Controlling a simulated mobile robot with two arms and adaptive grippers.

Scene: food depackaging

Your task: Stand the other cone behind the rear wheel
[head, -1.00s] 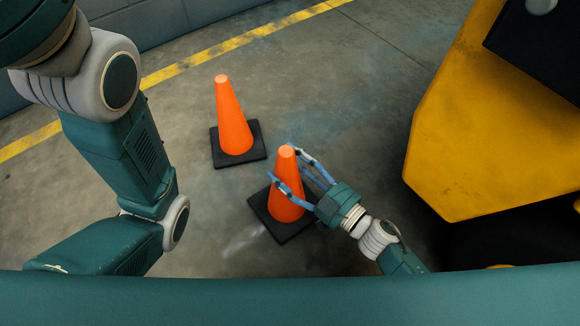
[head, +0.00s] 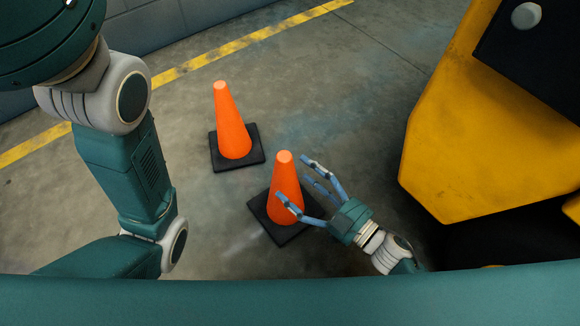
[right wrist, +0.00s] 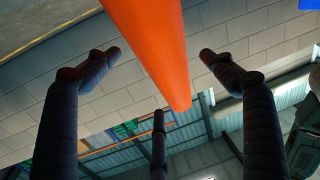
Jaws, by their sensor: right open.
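Two orange cones with black square bases stand upright on the concrete floor in the head view. The nearer cone (head: 284,184) has my right gripper (head: 298,180) at its right side. The right gripper is open, with its blue fingers spread and one finger overlapping the cone in the picture. In the right wrist view the orange cone (right wrist: 154,45) runs between the spread fingers (right wrist: 158,75), with gaps at both sides. The farther cone (head: 232,125) stands behind and to the left, apart from the gripper. My left gripper is not in view. I cannot make out the rear wheel clearly.
A yellow vehicle body (head: 450,150) with a dark part stands at the right, deep shadow below it. A yellow floor line (head: 245,40) runs along a grey block wall (head: 150,32) at the back. Floor between the cones and the vehicle is clear.

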